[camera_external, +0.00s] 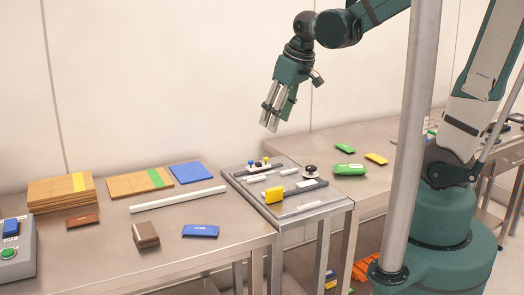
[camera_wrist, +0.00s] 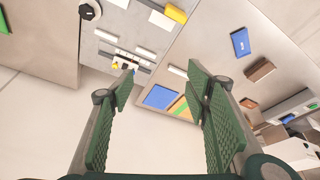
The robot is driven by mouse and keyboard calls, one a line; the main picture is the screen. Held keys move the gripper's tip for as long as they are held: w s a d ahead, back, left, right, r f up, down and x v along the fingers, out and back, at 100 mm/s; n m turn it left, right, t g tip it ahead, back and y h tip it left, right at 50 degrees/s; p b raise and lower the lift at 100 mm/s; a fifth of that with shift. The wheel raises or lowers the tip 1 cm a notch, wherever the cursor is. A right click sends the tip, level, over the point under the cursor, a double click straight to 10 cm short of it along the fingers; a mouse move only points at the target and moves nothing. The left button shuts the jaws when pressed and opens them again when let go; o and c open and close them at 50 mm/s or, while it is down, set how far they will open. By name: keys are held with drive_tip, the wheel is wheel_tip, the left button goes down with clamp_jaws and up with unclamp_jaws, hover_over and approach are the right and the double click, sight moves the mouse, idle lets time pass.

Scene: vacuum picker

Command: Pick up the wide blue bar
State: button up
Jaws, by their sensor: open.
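A wide blue bar (camera_external: 200,231) with small markings lies flat near the front right of the left metal table, right of a brown block. It shows at the upper right of the wrist view (camera_wrist: 240,43). A flat blue square plate (camera_external: 191,173) lies farther back on the same table and also shows in the wrist view (camera_wrist: 160,96). My gripper (camera_external: 271,121) hangs high above the back of the middle table, well apart from the blue bar. Its two green ribbed fingers (camera_wrist: 160,80) are spread with nothing between them.
The brown block (camera_external: 145,234) sits close to the bar. A long white strip (camera_external: 178,199) lies behind it. Wooden boards (camera_external: 60,191) stack at the back left. The middle table holds a yellow block (camera_external: 274,196) and grey bars. A vertical metal pole (camera_external: 411,130) stands on the right.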

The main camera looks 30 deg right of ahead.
drive_tip(key=w+a+f+n+g, duration=0.1)
drive_tip(key=a+f+n, duration=0.1)
drive_tip(key=a+f, duration=0.35)
drive_tip(key=a+f+n+g, duration=0.1)
drive_tip(key=a+f, duration=0.1)
drive_tip(key=a, duration=0.6)
drive_tip(key=n+g+h+b, duration=0.1)
drive_tip(key=n+g, duration=0.1)
drive_tip(key=n, duration=0.2)
hover_over(203, 228)
wheel_tip(203, 228, down, 12)
drive_tip(key=shift+a+f, duration=0.15)
drive_tip(key=shift+f, duration=0.1)
drive_tip(key=shift+f+b, duration=0.35)
drive_tip(key=shift+f, duration=0.9)
drive_tip(key=shift+f, duration=0.15)
drive_tip(key=shift+f+b, duration=0.5)
drive_tip(key=shift+f, duration=1.95)
